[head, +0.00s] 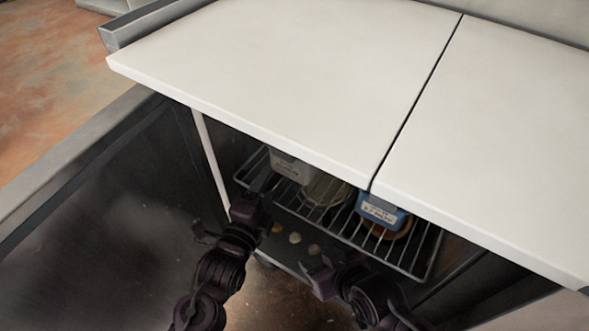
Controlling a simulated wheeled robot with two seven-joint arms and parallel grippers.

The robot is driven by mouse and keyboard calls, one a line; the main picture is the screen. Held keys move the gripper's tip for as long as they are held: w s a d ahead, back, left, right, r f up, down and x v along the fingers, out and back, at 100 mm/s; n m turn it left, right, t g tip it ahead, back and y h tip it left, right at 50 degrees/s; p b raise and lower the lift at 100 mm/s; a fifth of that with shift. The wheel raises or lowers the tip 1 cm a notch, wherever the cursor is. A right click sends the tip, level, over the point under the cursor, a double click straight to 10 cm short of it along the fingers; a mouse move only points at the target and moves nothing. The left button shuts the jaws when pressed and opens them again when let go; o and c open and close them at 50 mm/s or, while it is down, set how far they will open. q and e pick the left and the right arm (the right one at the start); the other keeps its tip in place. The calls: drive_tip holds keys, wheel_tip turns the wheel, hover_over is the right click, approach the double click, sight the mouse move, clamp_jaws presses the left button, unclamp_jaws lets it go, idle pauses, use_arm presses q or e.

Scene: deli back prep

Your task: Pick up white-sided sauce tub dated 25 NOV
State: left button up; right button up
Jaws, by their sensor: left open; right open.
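A white-sided tub (289,166) with a pale label stands on the wire rack under the counter, its upper part hidden by the counter edge. A blue-sided tub (382,210) with a white label stands further right on the same rack. The writing on both labels is too small to read. My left gripper (262,182) is open at the rack's left front, just left of and below the white-sided tub; I cannot tell whether it touches it. My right gripper (318,272) is open and empty, low in front of the rack.
The wire rack (426,262) also holds a clear round container (325,190) between the tubs. The white countertop (270,75) overhangs the opening. An open dark door (100,215) stands on the left. Several small round pale things lie below the rack.

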sight(282, 154)
use_arm(q)
drive_tip(key=shift+m+t, duration=0.3)
drive_tip(key=w+d, duration=0.1)
drive_tip(key=w, duration=0.1)
drive_tip(key=w+d+r+b, duration=0.1)
drive_tip(key=w, duration=0.1)
drive_tip(key=w+d+r+b, duration=0.1)
drive_tip(key=w, duration=0.1)
drive_tip(key=shift+w+d, duration=0.15)
drive_tip(key=shift+w, duration=0.15)
use_arm(e)
drive_tip(key=w+r+t+y, duration=0.1)
drive_tip(key=w+r+t, duration=0.1)
drive_tip(key=r, duration=0.3)
drive_tip(key=w+a+r+t+y, duration=0.1)
drive_tip(key=w+r+t, duration=0.1)
drive_tip(key=r, duration=0.4)
drive_tip(key=w+r+t+y, duration=0.1)
drive_tip(key=w+r+t, duration=0.2)
drive_tip(key=r+t, duration=0.1)
drive_tip(key=shift+a+r, duration=0.15)
drive_tip(key=shift+r, duration=0.75)
use_arm(q)
clamp_jaws()
drive_tip(key=shift+r, duration=0.15)
